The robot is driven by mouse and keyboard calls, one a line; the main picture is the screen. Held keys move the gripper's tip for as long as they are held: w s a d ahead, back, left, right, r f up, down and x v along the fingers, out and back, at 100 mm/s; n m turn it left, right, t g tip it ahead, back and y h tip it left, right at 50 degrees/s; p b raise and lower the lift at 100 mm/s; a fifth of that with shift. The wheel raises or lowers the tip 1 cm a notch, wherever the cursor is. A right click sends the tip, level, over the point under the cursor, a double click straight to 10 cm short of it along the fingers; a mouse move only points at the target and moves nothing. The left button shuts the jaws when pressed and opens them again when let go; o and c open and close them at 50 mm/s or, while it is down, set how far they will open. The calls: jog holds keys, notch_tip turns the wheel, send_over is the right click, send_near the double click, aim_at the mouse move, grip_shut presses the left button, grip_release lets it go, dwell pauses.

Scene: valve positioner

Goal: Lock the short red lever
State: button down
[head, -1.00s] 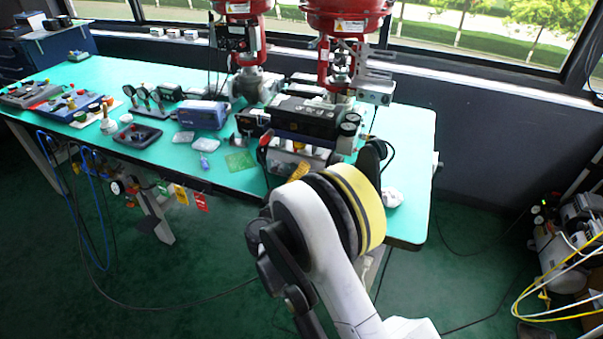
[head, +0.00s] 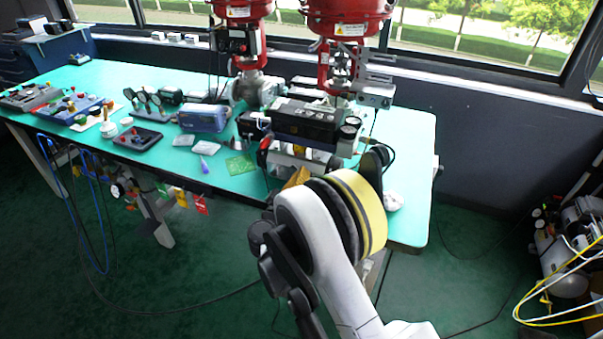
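I cannot pick out the short red lever for certain. Small red and yellow pieces hang below the table's front edge, among them a red tag-like piece (head: 201,205) and a yellow one (head: 181,197). They are too small to tell whether one is a lever. A dark valve positioner (head: 305,122) stands on the green table (head: 225,184) under the right red actuator (head: 345,18). My arm, with its yellow band, reaches in front of the table's right part and hides what lies behind it. I cannot make out my gripper's fingertips.
A second red actuator (head: 243,10) stands to the left. A blue box (head: 203,118), a dark tray (head: 138,138), clear packets and gauges lie on the table. Blue hoses (head: 100,215) hang at the left front. A compressor (head: 560,250) with yellow hoses stands at the right.

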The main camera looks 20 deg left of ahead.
jog(key=shift+f+m, duration=0.1)
jog(key=shift+m, duration=0.3)
jog(key=c, duration=1.5)
grip_release()
jog(key=shift+a, duration=0.1)
jog(key=shift+c, duration=0.2)
jog(key=shift+s, duration=0.15)
jog(key=s, duration=1.1)
jog(key=shift+s+a, duration=0.35)
jog(key=shift+w, duration=0.1)
